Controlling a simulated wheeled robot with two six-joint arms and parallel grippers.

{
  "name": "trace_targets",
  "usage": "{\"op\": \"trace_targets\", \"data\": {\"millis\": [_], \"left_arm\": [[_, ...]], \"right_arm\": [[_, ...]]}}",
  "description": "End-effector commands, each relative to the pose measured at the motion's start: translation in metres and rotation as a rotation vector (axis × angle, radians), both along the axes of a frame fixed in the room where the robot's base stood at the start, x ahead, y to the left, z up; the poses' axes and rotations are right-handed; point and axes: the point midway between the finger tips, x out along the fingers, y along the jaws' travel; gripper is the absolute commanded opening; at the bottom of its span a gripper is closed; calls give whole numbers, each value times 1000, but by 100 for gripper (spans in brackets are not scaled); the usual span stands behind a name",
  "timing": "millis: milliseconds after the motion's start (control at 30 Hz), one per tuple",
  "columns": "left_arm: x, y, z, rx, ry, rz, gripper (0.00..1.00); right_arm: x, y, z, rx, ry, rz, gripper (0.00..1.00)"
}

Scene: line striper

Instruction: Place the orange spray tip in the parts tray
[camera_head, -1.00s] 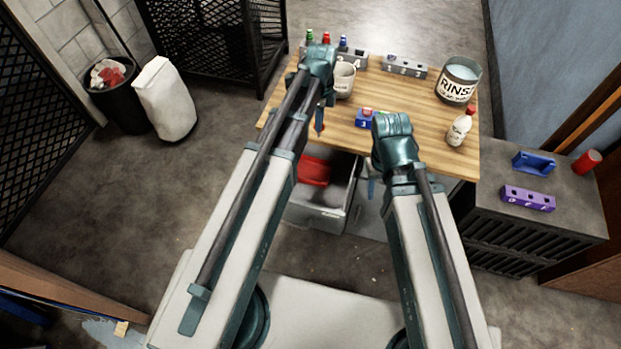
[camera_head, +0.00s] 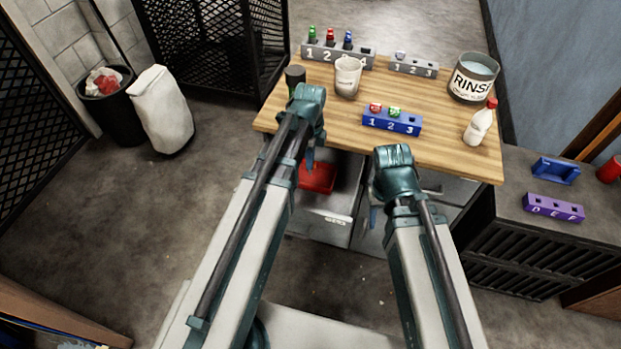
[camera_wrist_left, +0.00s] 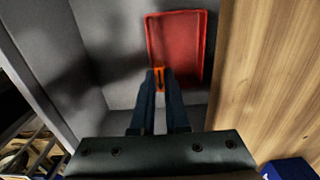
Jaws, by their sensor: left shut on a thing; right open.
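The orange spray tip (camera_wrist_left: 159,79) is between the fingertips of my left gripper (camera_wrist_left: 160,84), which is shut on it. In the left wrist view it hangs above the open drawer, over the near edge of a red tray (camera_wrist_left: 178,45); I cannot tell the height gap. In the head view my left gripper (camera_head: 310,162) is at the table's front edge, beside the red tray (camera_head: 318,176) in the drawer; the tip is hidden there. My right gripper (camera_head: 373,217) is open, low in front of the grey cabinet, its fingers mostly hidden by my arm.
The wooden table (camera_head: 345,115) holds a blue numbered rack (camera_head: 392,123), a white mug (camera_head: 347,77), a rinse bucket (camera_head: 473,78), a red-capped bottle (camera_head: 480,123), grey racks and a dark cylinder (camera_head: 294,77). The drawer wall (camera_wrist_left: 90,50) and table edge flank my left gripper.

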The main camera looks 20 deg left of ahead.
Motion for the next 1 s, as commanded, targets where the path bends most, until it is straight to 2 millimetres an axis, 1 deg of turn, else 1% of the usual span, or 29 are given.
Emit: {"op": "trace_targets", "data": {"millis": [33,100,267,367,600,667,1000], "left_arm": [[0,0,-15,0,0,0,0],[0,0,-21,0,0,0,0],[0,0,-20,0,0,0,0],[0,0,-24,0,0,0,0],[0,0,-52,0,0,0,0],[0,0,-57,0,0,0,0],[0,0,-57,0,0,0,0]], "right_arm": [[0,0,-15,0,0,0,50],[0,0,-21,0,0,0,50],[0,0,-20,0,0,0,50],[0,0,-24,0,0,0,50],[0,0,-52,0,0,1,50],[0,0,-57,0,0,1,50],[0,0,-57,0,0,1,50]]}}
